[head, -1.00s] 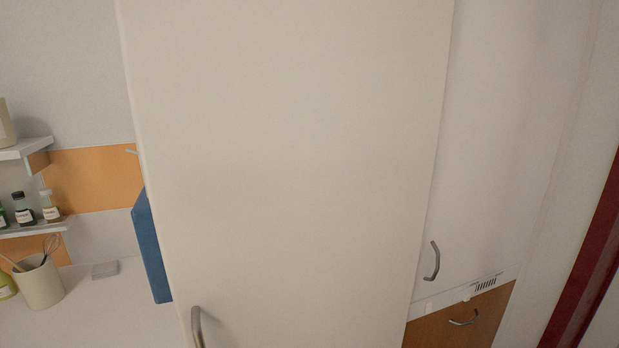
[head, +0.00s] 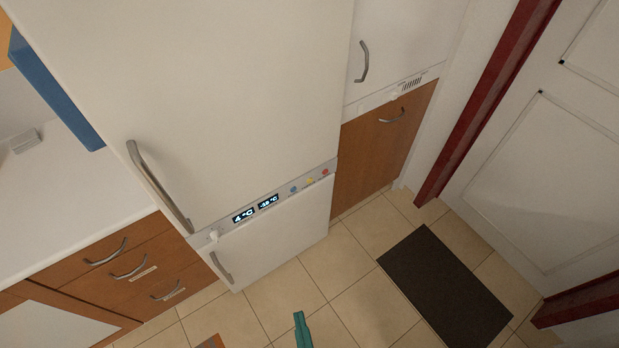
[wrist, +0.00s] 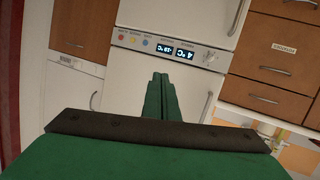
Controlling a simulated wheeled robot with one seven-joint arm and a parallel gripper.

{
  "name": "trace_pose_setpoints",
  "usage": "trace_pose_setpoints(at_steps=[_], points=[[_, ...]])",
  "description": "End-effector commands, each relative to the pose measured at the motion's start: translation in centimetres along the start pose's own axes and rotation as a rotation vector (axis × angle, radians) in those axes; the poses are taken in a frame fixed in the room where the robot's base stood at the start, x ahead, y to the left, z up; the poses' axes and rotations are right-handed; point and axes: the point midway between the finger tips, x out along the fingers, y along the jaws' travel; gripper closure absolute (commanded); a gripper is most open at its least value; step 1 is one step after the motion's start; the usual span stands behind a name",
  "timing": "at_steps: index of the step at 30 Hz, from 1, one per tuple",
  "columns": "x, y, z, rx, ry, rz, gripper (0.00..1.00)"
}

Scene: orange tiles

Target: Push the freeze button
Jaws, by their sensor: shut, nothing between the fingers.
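The fridge-freezer's control panel (head: 265,205) is a light strip between its upper and lower doors. It carries two lit displays, 4°C (head: 243,215) and -18°C (head: 268,201). To their right sit a blue button (head: 293,189), a yellow button (head: 309,180) and a red button (head: 325,172). Their labels are too small to read, so I cannot tell which is freeze. The wrist view shows the panel (wrist: 170,47) upside down, with the blue button (wrist: 146,42) left of the displays. My green gripper (head: 300,320) is shut and empty, apart from the panel; its fingers (wrist: 161,76) show in the wrist view.
A long handle (head: 158,187) stands out from the upper door, and a shorter handle (head: 221,268) from the lower door. Wooden drawers (head: 128,268) flank the fridge at left, a brown cabinet (head: 380,150) at right. A dark mat (head: 445,285) lies on the tiled floor.

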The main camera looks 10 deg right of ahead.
Motion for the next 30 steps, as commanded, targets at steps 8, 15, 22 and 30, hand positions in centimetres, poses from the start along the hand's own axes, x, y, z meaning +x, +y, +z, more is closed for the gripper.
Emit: trace_pose_setpoints(at_steps=[8,15,22,30], points=[[7.1,2.6,3.4,-0.098,-0.018,0.045,1.0],[13.5,5.3,5.2,-0.166,-0.039,0.094,1.0],[19.8,8.3,5.9,-0.212,-0.063,0.155,1.0],[27.0,12.2,5.5,-0.242,-0.098,0.237,1.0]])
